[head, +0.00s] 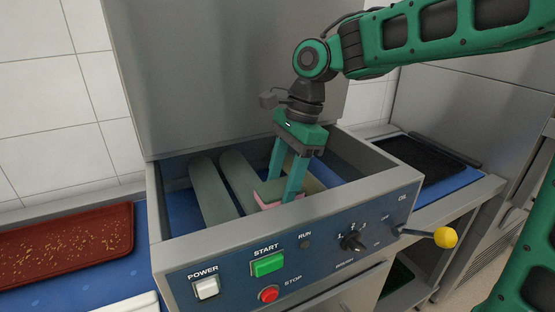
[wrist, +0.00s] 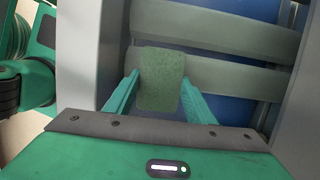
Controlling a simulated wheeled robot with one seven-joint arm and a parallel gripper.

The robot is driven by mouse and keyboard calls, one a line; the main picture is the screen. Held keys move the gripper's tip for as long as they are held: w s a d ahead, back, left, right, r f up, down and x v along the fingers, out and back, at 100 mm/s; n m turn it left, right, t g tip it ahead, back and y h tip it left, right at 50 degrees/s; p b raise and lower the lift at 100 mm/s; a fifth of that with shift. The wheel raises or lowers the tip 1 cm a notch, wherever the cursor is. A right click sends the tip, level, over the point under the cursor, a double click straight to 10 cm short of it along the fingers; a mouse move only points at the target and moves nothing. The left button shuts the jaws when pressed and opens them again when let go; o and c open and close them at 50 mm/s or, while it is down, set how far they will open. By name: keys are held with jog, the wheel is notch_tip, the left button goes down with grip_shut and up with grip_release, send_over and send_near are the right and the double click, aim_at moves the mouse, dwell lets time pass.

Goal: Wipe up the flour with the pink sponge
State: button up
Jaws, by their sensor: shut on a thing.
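My gripper (head: 281,190) reaches down into an open-topped machine (head: 230,241) and is shut on the pink sponge (head: 266,204). The sponge's pink side shows low between the fingers in the head view, with a green pad on top. In the wrist view, my gripper (wrist: 161,82) has one finger on each side of the sponge (wrist: 162,78), whose green face is toward the camera. The sponge is over or on grey-green rollers (head: 211,188); contact beneath it is hidden. I cannot make out any flour in either view.
The machine's metal walls surround my gripper. Its front has a green start button (head: 268,264), a red stop button (head: 269,294) and a yellow-knobbed lever (head: 445,237). A red-brown tray with crumbs (head: 66,241) lies left. A dark tray (head: 424,158) lies right.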

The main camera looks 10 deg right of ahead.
jog(key=shift+r, duration=2.8)
